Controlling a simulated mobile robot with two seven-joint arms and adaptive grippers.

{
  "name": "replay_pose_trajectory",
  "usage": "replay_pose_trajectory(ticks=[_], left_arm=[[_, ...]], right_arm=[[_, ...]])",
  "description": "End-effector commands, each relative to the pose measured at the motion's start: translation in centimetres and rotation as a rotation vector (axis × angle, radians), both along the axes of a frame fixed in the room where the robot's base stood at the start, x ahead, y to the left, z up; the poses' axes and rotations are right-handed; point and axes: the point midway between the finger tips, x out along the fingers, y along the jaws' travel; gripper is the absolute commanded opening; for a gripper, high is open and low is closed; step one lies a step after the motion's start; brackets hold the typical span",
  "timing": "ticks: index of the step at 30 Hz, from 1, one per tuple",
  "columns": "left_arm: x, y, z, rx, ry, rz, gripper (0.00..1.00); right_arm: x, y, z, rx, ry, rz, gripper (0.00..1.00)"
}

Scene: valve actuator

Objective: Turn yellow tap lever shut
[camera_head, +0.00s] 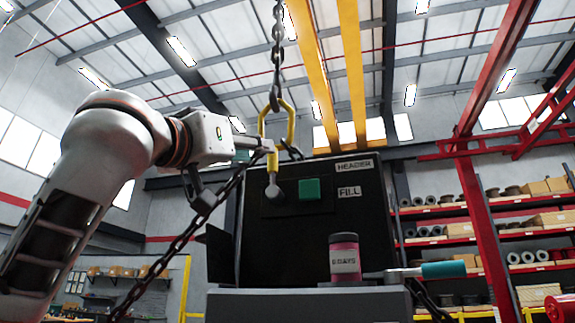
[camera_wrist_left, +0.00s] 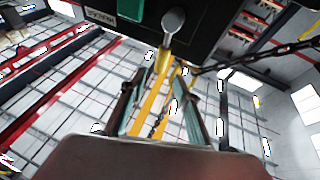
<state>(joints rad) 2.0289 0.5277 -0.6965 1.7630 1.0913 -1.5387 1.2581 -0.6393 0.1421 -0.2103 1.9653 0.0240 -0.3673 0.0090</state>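The yellow tap lever (camera_head: 272,162) rises roughly upright from a grey round pivot (camera_head: 273,193) on the dark panel, left of a green square. In the left wrist view the yellow lever (camera_wrist_left: 165,60) extends down from its silver knob at the top, near the fingertips. My left gripper (camera_head: 240,152) is just left of the lever in the head view. In the left wrist view its two teal-padded fingers (camera_wrist_left: 167,80) are spread apart, with the lever end near the gap; contact cannot be told. My right gripper is not in view.
The dark cabinet (camera_head: 330,235) carries HEADER and FILL labels. A pink jar (camera_head: 344,262) and a teal-handled bar (camera_head: 442,270) are at its front ledge. Shelves stand right.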

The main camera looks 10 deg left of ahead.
Motion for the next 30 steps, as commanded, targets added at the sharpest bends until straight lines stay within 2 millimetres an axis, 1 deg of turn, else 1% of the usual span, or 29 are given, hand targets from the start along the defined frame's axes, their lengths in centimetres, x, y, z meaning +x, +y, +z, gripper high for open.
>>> replay_pose_trajectory(ticks=[5,11,15,18,22,29,30], left_arm=[[1.1,-0.3,0.6,0.0,0.002,0.001,0.31],[3.9,-1.1,1.9,0.001,0.003,0.001,0.31],[5.6,-1.6,2.5,0.0,0.003,0.0,0.31],[6.4,-1.8,2.8,0.0,0.003,0.0,0.31],[6.9,-2.0,3.0,0.0,0.001,0.0,0.31],[7.0,-2.0,2.9,0.0,0.001,0.0,0.31],[7.0,-2.0,2.9,0.0,0.001,0.0,0.26]], right_arm=[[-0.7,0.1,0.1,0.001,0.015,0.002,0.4],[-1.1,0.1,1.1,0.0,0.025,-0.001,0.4],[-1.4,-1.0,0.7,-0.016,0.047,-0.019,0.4],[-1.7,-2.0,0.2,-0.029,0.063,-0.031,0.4],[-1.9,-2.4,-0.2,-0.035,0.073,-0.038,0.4],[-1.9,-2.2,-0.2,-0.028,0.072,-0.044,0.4],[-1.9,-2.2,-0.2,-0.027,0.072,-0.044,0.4]])
